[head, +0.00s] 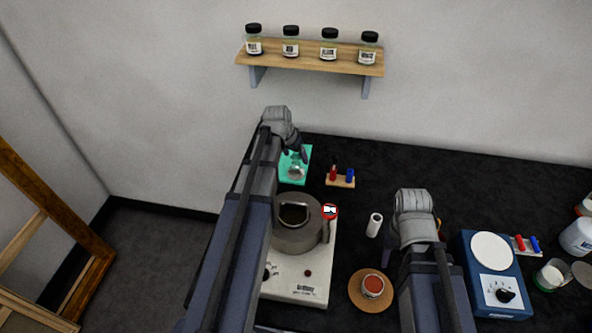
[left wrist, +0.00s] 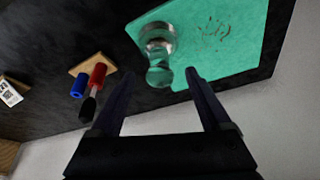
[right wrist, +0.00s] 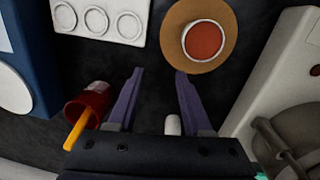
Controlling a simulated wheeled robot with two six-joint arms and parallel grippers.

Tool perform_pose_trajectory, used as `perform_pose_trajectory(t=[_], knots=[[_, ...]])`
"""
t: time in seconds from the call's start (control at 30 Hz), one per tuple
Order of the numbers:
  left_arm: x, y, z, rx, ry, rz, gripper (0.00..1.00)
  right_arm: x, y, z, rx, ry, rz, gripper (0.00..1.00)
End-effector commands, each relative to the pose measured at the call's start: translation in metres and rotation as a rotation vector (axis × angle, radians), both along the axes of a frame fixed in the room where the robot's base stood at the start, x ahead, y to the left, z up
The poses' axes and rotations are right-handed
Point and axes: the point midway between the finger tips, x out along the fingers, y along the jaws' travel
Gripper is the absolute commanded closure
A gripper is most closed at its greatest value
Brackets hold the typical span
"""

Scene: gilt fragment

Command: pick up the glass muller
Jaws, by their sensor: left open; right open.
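The clear glass muller (head: 296,172) stands on a green mat (head: 302,153) at the back of the dark table. In the left wrist view, the muller (left wrist: 158,43) has its rounded knob toward my gripper and its wider base on the mat (left wrist: 235,30). My left gripper (left wrist: 160,75) is open, its fingertips on either side of the knob in the picture; I cannot tell whether they touch it. My right gripper (right wrist: 160,72) is open and empty, pointing down over the table; my own wrist hides its fingers in the head view.
A wooden holder with red and blue items (head: 341,180) stands right of the mat. A grey pot (head: 298,235) sits on a white hot plate (head: 300,280) under my left arm. A white cylinder (head: 374,225), a red-filled jar (head: 372,286) and a blue device (head: 495,280) are near my right arm.

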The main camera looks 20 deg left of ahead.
Motion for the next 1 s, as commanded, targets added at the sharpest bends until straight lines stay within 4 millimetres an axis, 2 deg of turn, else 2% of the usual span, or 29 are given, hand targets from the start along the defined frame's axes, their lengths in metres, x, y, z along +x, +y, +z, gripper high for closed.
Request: perform_pose_trajectory(t=[0.3, 0.63, 1.0], knots=[[0.016, -0.002, -0.04, 0.0, 0.0, 0.0, 0.19, 0.0, 0.0, -0.04, 0.0, 0.0, 0.0, 0.5], [0.018, -0.003, -0.043, 0.0, 0.0, 0.0, 0.19, 0.0, 0.0, -0.043, 0.0, 0.0, 0.0, 0.5], [0.018, -0.003, -0.043, 0.0, 0.0, 0.0, 0.6, 0.0, 0.0, -0.043, 0.0, 0.0, 0.0, 0.5]])
